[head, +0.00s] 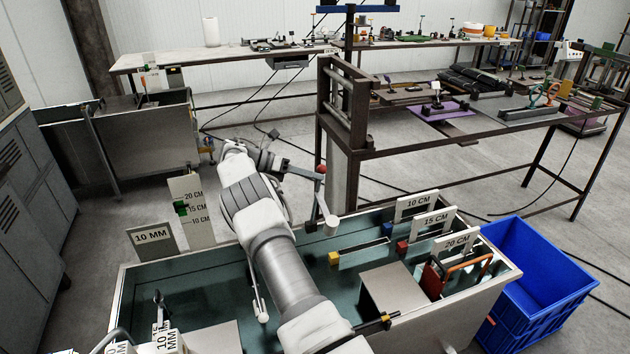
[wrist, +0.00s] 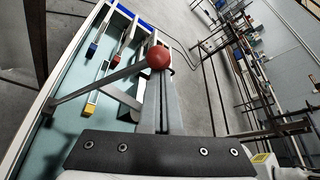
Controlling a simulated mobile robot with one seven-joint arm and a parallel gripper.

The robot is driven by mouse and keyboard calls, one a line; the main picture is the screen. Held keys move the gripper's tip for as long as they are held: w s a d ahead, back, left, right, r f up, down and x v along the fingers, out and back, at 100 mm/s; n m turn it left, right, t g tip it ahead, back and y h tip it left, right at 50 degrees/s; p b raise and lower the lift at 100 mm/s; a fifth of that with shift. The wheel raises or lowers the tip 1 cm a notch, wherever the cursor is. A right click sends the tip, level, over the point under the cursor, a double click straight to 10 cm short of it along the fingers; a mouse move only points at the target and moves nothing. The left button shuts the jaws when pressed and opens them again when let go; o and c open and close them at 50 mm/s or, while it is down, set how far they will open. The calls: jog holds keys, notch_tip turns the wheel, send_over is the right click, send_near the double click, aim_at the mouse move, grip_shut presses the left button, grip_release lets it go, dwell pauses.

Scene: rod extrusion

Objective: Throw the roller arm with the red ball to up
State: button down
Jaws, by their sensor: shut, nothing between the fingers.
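The red ball (head: 320,168) is at the top of the pale roller arm (head: 324,200), which stands nearly upright, leaning slightly left, above the far edge of the teal-lined trough in the head view. My gripper (head: 310,175) reaches in from the left, with its fingertips at the ball. In the wrist view the red ball (wrist: 158,57) sits right at the tips of my shut fingers (wrist: 160,85), partly covering them. Nothing is held between the fingers. I cannot tell whether they touch the ball. A grey bar runs from the ball down to the left.
The trough (head: 130,280) has 10, 15 and 20 CM signs (head: 430,222) at its right. A blue crate (head: 535,270) stands to the right. A metal-framed bench (head: 450,150) is behind the ball. Grey lockers (head: 30,170) stand left. Open floor lies between trough and bench.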

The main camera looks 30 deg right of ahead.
jog(key=shift+w+d+r, duration=0.15)
jog(key=shift+w, duration=0.35)
jog(key=shift+r, duration=0.15)
dwell(0.3)
jog(key=s+d+r, duration=0.6)
jog(key=s+r, duration=0.4)
jog(key=shift+d+r+b, duration=0.2)
jog(key=shift+r+b, duration=0.15)
jog(key=shift+b, duration=0.05)
jog(key=shift+w, duration=0.1)
dwell(0.9)
